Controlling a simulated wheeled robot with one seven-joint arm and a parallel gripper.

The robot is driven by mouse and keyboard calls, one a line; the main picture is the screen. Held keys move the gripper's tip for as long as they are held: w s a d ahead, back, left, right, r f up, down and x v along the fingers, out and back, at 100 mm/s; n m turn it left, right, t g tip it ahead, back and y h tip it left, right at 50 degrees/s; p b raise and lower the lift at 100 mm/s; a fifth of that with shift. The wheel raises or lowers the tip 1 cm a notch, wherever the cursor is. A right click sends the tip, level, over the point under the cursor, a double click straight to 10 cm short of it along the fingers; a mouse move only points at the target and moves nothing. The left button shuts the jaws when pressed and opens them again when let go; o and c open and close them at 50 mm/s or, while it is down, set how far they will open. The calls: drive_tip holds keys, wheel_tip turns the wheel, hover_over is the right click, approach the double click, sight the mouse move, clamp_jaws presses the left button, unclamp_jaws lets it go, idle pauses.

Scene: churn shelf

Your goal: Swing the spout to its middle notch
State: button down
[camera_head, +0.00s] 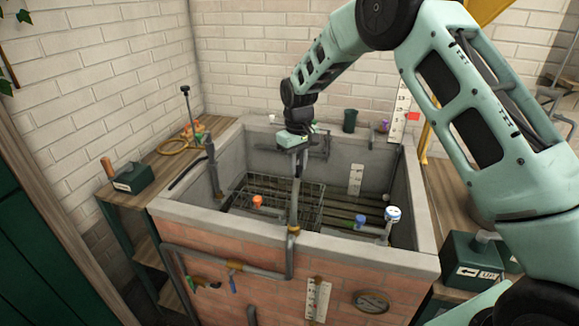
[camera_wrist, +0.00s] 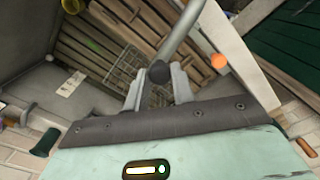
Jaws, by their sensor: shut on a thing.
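The spout (camera_head: 294,205) is a grey pipe that rises from an elbow on the basin's front rim and reaches back over the basin. My gripper (camera_head: 294,152) is shut on its far end, above the basin. In the wrist view the spout (camera_wrist: 184,30) runs up and to the right, and its dark round end (camera_wrist: 158,72) sits between the two fingers of my gripper (camera_wrist: 158,88). I cannot make out any notches at the spout's base.
The brick basin has a concrete rim (camera_head: 350,256). A blue-and-white capped post (camera_head: 393,214) stands at the right front. Green boxes stand left (camera_head: 134,178) and right (camera_head: 472,262).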

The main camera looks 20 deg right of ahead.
drive_tip(key=shift+s+d+m, duration=0.35)
drive_tip(key=shift+d+m, duration=0.4)
drive_tip(key=shift+m, duration=0.15)
drive_tip(key=shift+r, duration=0.1)
drive_tip(key=c, duration=1.2)
unclamp_jaws()
wheel_tip(320, 180, up, 17)
drive_tip(key=b, duration=0.4)
drive_tip(key=shift+r, duration=0.2)
